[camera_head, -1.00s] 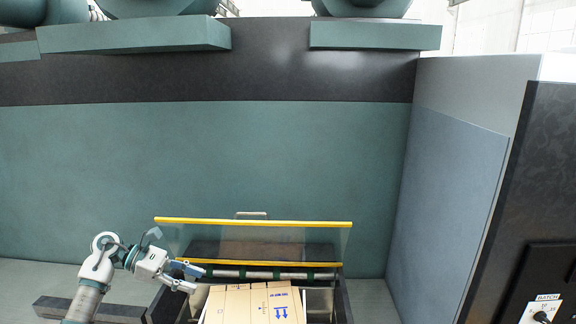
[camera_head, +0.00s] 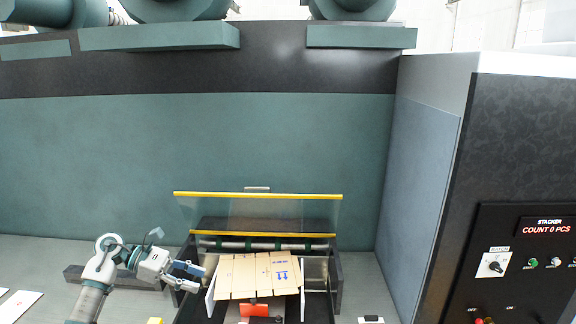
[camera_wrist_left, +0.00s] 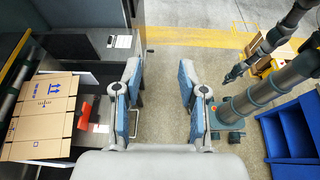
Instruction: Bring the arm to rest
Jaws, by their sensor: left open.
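My left gripper (camera_head: 196,278) is open and empty, with its two blue-padded fingers apart, beside the left side of the feeder hopper (camera_head: 339,272). The left wrist view shows the open fingers (camera_wrist_left: 160,75) with only bare floor between them. A row of flat tan cardboard sheets (camera_head: 238,277) with blue arrow marks lies in the hopper, just right of the gripper in the head view. The sheets (camera_wrist_left: 38,125) also show at the left of the wrist view, apart from the fingers. My right gripper cannot be made out.
A clear guard with yellow edges (camera_head: 258,194) stands behind the sheets. A red block (camera_head: 254,310) sits in front of them. A control panel (camera_head: 520,262) reads COUNT 0 PCS at the right. A blue bin (camera_wrist_left: 292,135) stands on the floor.

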